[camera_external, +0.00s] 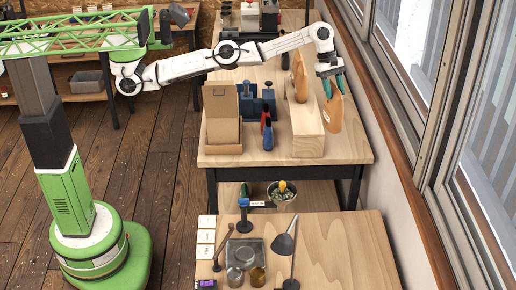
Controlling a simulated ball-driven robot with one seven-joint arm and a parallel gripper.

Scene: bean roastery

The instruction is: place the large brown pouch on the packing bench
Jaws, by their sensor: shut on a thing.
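My gripper (333,85), with green fingers, is at the end of the white arm reaching over the right side of the middle bench (348,152). It is shut on a tan-brown pouch-like thing (333,112), which hangs upright below the fingers, just right of a pale wooden block. I cannot tell whether its lower end touches the bench top or is a little above it. I cannot read a label on it. Which bench is the packing bench is not marked.
A wooden block (308,133) stands on the middle bench, with another tan upright piece (299,77) behind it. An open cardboard box (222,130), blue tool (257,103) and red-and-blue pliers-like items (266,133) are to the left. Windows border the right.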

